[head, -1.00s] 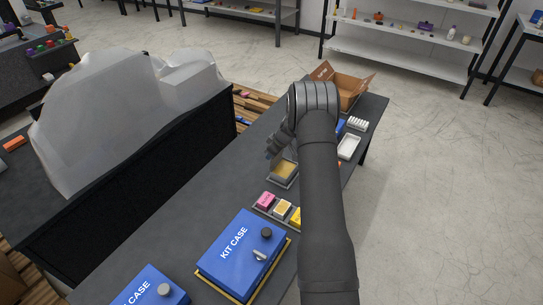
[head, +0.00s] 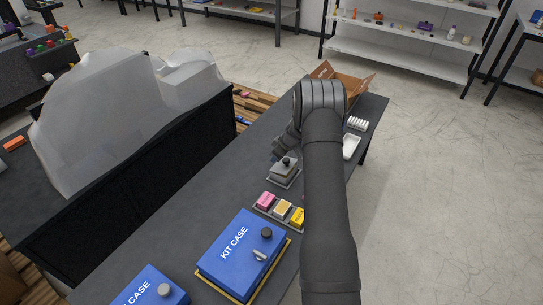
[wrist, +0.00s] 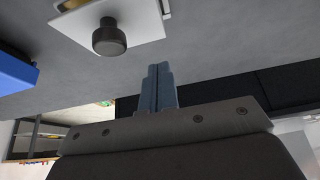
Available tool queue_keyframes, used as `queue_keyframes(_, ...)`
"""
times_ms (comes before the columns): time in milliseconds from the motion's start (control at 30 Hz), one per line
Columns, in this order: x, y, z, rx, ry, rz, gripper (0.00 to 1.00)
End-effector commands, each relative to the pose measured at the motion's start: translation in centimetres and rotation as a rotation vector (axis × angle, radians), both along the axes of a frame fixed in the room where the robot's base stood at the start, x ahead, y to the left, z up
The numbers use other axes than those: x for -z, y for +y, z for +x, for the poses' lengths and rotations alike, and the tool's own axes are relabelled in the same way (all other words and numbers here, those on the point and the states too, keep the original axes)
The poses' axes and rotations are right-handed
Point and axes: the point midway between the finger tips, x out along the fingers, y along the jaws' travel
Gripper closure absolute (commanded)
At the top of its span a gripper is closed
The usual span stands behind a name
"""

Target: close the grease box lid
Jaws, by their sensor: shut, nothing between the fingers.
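The grease box (head: 284,182) is on the dark bench, left of my forearm. Its grey lid (head: 280,172) with a dark round knob (head: 286,161) now lies over the box. In the wrist view the pale lid (wrist: 147,19) and black knob (wrist: 109,38) are at the top, and a yellowish strip shows beside the lid's edge. I cannot tell whether the lid sits fully flat. My gripper (wrist: 157,68) is shut and empty, beside the lid and apart from the knob. In the head view my gripper (head: 277,150) is at the box's far side, partly hidden.
Pink, orange and yellow small boxes (head: 282,208) stand in front of the grease box. A blue kit case (head: 240,250) is nearer. A white tray (head: 351,146), a white rack (head: 357,123) and an open cardboard box (head: 352,88) are behind my arm. The bench's left strip is clear.

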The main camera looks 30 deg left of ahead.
Motion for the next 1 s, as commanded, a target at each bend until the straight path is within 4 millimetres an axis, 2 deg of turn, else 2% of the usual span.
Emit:
queue_keyframes(567,-0.1,0.0,0.0,0.000,0.000,0.000,1.00)
queue_keyframes(1000,-4.1,0.1,0.0,0.000,-0.001,0.001,1.00)
